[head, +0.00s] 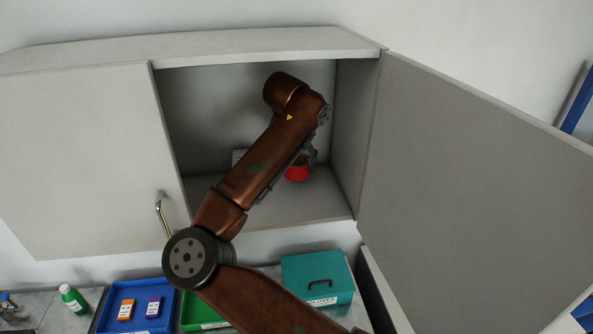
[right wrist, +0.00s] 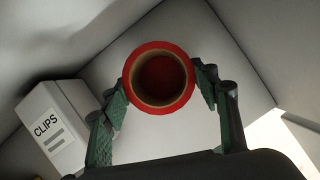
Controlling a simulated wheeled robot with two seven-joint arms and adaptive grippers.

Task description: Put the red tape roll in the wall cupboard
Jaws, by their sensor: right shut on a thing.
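The red tape roll (head: 298,173) is inside the open right half of the wall cupboard (head: 240,48). My right gripper (head: 308,157) reaches into the cupboard and is shut on the roll, partly hidden behind my arm. In the right wrist view the roll (right wrist: 160,107) sits between the two green-padded fingers, its round opening facing the camera. I cannot tell whether the roll touches the cupboard floor (head: 315,204). My left gripper is not in view.
A white box marked CLIPS (right wrist: 50,125) stands in the cupboard, left of the roll. The right door (head: 475,190) is swung wide open; the left door (head: 85,160) is shut. Below are a blue tray (head: 110,318), a green tray (head: 190,318) and a teal gloves box (head: 318,272).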

